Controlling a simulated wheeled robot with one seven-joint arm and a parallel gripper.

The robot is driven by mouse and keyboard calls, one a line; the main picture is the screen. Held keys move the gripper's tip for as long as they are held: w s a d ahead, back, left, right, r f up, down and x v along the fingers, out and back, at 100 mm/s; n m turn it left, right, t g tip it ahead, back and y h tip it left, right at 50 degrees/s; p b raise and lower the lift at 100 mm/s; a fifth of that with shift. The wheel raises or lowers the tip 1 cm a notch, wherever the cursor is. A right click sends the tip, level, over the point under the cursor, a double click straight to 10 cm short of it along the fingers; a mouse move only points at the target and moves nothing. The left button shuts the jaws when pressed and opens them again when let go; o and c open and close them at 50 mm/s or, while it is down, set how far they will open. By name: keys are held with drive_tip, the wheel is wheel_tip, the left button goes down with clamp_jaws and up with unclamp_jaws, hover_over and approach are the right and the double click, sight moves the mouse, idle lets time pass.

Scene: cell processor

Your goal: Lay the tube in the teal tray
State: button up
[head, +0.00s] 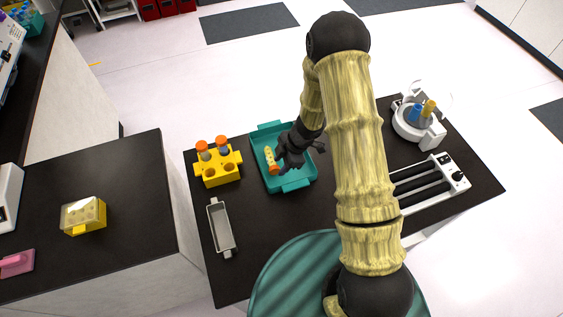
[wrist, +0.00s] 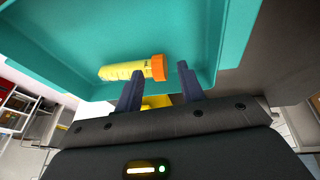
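The tube (head: 269,157), with a yellow body and an orange cap, appears to lie on its side in the teal tray (head: 301,183). In the wrist view the tube (wrist: 124,71) is stretched across the teal tray (wrist: 232,45), cap to the right. My gripper (head: 281,165) is over the tray beside the tube. In the wrist view my gripper (wrist: 160,72) has its two fingers apart, with nothing clamped between them. The left fingertip overlaps the tube in the picture, and the right one is just right of the cap. I cannot tell whether either touches it.
A yellow rack (head: 221,171) with orange-capped tubes stands left of the tray. A narrow grey tray (head: 221,228) lies in front of the rack. A white centrifuge (head: 408,131) and a white roller device (head: 450,173) are on the right. Dark tabletop is bare around the grey tray.

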drive_tip(key=p+v, duration=0.2)
drive_tip(key=v, duration=1.5)
drive_tip(key=shift+d+r, duration=0.15)
drive_tip(key=shift+w, duration=0.15)
drive_tip(key=shift+s, duration=0.25)
drive_tip(key=shift+w, duration=0.15)
